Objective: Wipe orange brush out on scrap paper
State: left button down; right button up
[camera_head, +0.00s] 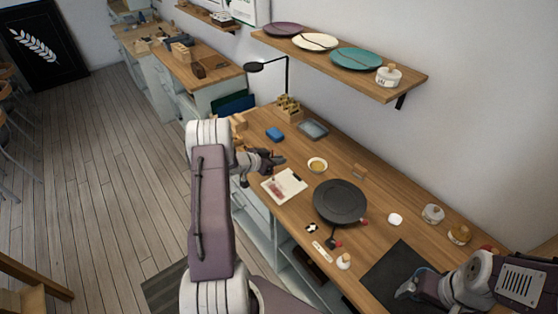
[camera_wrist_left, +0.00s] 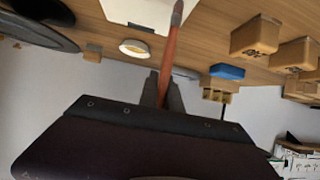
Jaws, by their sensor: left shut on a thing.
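My left gripper (camera_head: 280,158) is shut on the orange brush, above the left part of the worktop near the scrap paper. In the left wrist view the brush (camera_wrist_left: 168,60) has an orange-brown handle and stands out between the fingers (camera_wrist_left: 163,92), with its grey tip at the top edge. The scrap paper (camera_head: 284,187), a white sheet with reddish marks, lies flat just in front of the gripper. Its edge also shows in the left wrist view (camera_wrist_left: 140,13), beside the brush tip; I cannot tell whether they touch. My right gripper (camera_head: 408,288) is low at the right, over a dark mat; its jaws are unclear.
A dark round turntable (camera_head: 340,202) stands right of the paper. A small bowl (camera_head: 317,165), a blue block (camera_head: 274,134) and a grey tray (camera_head: 313,130) lie behind. White jars (camera_head: 432,214) stand at the right. A shelf (camera_head: 340,67) with plates hangs above.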

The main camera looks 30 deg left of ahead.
pick_arm(q)
jog(key=shift+s+d, duration=0.2)
jog(key=shift+d, duration=0.3)
jog(key=shift+s+d, duration=0.2)
jog(key=shift+d, duration=0.25)
jog(key=s+d, duration=0.2)
jog(key=d, duration=0.4)
jog(key=shift+s+d+b, duration=0.15)
jog(key=shift+s+b, duration=0.15)
jog(key=shift+b, duration=0.05)
jog(key=shift+w+a+p, duration=0.25)
jog(key=shift+w+a, duration=0.05)
jog(key=shift+a, duration=0.45)
jog(key=shift+w+a+p, duration=0.25)
jog(key=shift+w+a, duration=0.1)
jog(key=shift+a, duration=0.4)
jog(key=shift+w+a+p, duration=0.25)
jog(key=shift+w+a, duration=0.05)
jog(key=shift+a, duration=0.45)
